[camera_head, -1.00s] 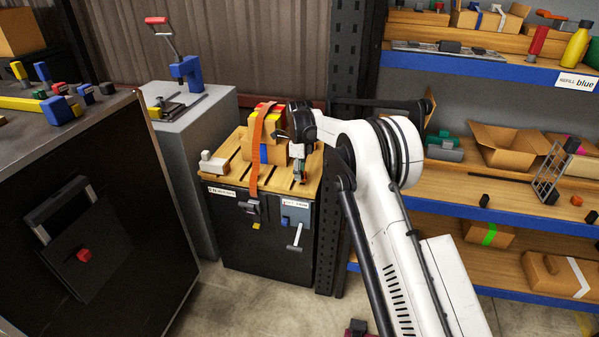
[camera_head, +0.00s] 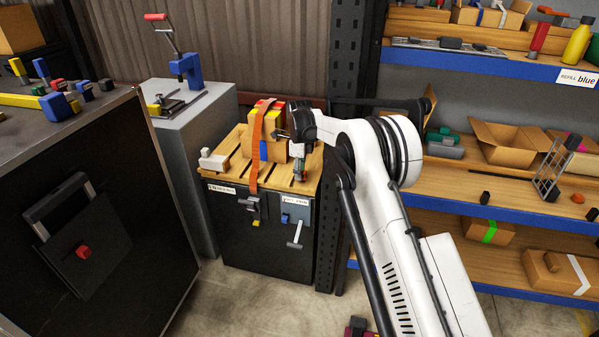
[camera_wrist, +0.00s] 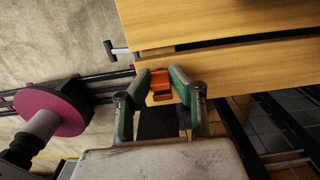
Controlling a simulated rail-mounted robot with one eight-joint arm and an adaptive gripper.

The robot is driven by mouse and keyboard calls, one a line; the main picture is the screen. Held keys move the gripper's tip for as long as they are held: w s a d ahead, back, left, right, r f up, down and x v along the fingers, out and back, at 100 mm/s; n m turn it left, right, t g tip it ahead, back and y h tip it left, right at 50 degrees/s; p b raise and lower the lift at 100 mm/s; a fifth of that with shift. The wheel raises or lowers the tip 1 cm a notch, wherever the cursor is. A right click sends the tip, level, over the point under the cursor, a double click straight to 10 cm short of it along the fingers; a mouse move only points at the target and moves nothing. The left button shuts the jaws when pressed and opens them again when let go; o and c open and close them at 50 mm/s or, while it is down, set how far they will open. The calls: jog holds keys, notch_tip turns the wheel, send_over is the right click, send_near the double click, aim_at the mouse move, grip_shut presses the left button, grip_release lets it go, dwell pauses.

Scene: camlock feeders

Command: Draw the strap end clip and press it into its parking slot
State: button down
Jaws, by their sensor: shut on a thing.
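My gripper (camera_head: 299,174) points down at the right side of the slatted wooden top (camera_head: 222,175) of a black cabinet. In the wrist view, its green-edged fingers (camera_wrist: 161,84) are shut on a small orange clip (camera_wrist: 160,86), close to the edge of the wooden boards. The orange strap (camera_head: 256,150) runs over the stacked boxes and hangs down the cabinet front to a dark buckle (camera_head: 250,206). My gripper is right of the boxes (camera_head: 274,148). I cannot tell which opening is the parking slot, nor whether the clip touches anything below it.
A light grey block (camera_head: 213,160) sits on the left of the wooden top. A panel with a blue piece and a pale lever (camera_head: 296,234) is on the cabinet front. A dark upright post (camera_head: 344,200) and loaded shelves (camera_head: 500,190) stand to the right.

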jog(key=shift+f+b, duration=0.3)
jog(key=shift+f, duration=0.25)
dwell(0.4)
jog(key=shift+f, duration=0.25)
jog(key=c, duration=1.5)
grip_release()
jog(key=shift+r, duration=0.1)
notch_tip(320, 180, up, 16)
jog(key=shift+f+p, duration=0.1)
jog(key=shift+p, duration=1.1)
